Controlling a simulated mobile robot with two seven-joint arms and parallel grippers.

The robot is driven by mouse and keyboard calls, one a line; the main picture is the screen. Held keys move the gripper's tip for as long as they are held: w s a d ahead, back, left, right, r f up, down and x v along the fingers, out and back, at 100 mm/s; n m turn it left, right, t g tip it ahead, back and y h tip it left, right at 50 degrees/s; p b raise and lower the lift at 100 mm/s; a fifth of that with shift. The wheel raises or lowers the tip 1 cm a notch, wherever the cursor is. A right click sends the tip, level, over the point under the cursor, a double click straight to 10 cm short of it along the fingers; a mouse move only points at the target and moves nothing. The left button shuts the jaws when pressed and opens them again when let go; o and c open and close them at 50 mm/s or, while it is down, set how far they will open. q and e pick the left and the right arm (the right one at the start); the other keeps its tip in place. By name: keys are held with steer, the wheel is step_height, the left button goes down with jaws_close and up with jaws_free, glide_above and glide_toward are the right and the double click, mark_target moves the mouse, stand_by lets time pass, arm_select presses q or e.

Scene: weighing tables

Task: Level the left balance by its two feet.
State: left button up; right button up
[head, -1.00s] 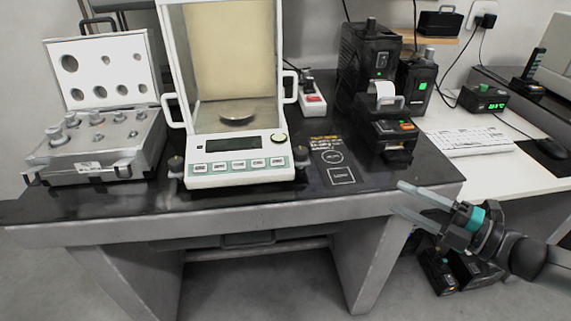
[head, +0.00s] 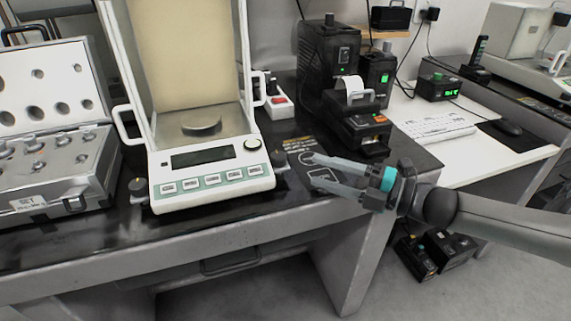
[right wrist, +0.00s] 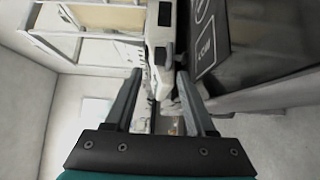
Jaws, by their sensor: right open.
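The left balance (head: 212,196) stands on the dark table, a white body with a display, a row of buttons, a glass draft shield and a round pan (head: 201,122). Its left foot knob (head: 138,188) and right foot knob (head: 279,159) stick out at the front corners. My right gripper (head: 312,169) is open and empty, to the right of the right foot and apart from it, fingers pointing left. In the right wrist view the balance's side (right wrist: 160,40) shows ahead between the open fingers (right wrist: 160,78). My left gripper is out of view. The level bubble cannot be made out.
An open weight case (head: 55,170) stands left of the balance. A small printer (head: 358,128) and black boxes (head: 330,65) stand behind the gripper. A keyboard (head: 436,129) lies on the white table at right. Another balance (head: 548,68) is farther right.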

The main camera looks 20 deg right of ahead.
mark_target(278, 159)
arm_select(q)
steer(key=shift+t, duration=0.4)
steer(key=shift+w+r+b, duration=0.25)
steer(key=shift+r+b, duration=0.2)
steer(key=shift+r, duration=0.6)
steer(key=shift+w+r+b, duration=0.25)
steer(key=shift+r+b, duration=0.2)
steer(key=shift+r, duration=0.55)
arm_select(e)
steer(key=shift+x, duration=4.3)
jaws_close()
